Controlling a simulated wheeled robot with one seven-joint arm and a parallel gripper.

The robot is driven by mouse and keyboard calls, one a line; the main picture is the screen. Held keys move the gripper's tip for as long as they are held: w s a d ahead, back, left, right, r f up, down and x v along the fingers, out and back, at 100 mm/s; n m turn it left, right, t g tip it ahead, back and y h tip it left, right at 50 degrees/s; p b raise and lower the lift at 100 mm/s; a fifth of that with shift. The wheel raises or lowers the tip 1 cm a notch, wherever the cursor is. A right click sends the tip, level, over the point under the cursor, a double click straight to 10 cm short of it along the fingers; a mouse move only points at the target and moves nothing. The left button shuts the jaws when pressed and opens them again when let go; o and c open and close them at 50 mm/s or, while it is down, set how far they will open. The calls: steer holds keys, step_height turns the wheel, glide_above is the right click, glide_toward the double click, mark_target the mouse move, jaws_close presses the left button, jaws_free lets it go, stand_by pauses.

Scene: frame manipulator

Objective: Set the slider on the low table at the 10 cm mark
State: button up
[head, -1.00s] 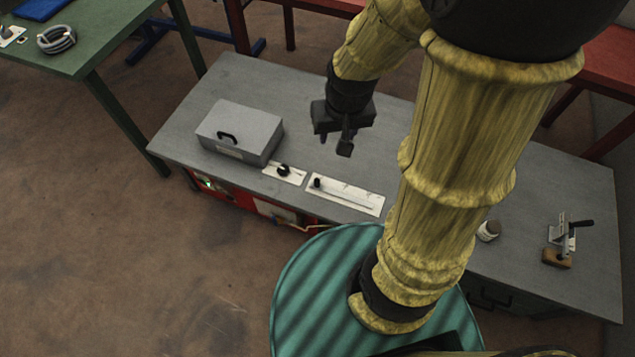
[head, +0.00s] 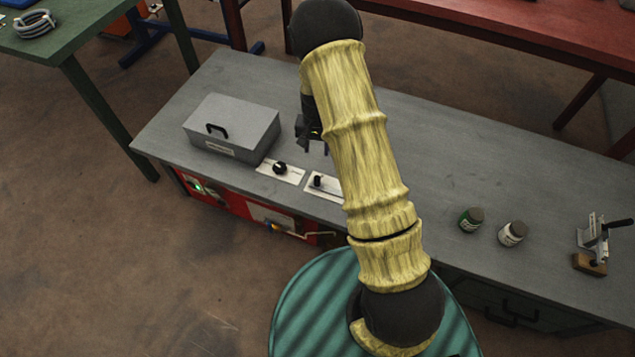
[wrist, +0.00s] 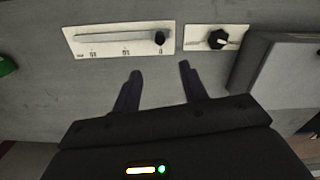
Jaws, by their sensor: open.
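The slider is a white plate with a long slot and a black knob (head: 318,180) on the grey low table (head: 480,160). My arm covers most of its plate in the head view. In the wrist view the whole slider plate (wrist: 122,37) shows, with its knob (wrist: 159,38) at the right end of the slot, by the 0 end of the scale. The printed marks are small and upside down. My gripper (wrist: 160,72) is open and empty, its fingers apart from the knob and just short of the plate. It also shows small in the head view (head: 316,148), partly hidden by my arm.
A white plate with a rotary knob (head: 280,168) lies beside the slider, near a grey lidded box (head: 232,128). A green jar (head: 470,220), a white jar (head: 512,234) and a toggle clamp (head: 590,245) stand at the table's right. The table's middle right is clear.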

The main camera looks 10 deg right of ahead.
mark_target(317, 177)
step_height(317, 177, down, 17)
steer(key=shift+f+b, duration=0.15)
steer(key=shift+b, duration=0.7)
steer(key=shift+c, duration=0.2)
steer(key=shift+s, duration=0.1)
jaws_close()
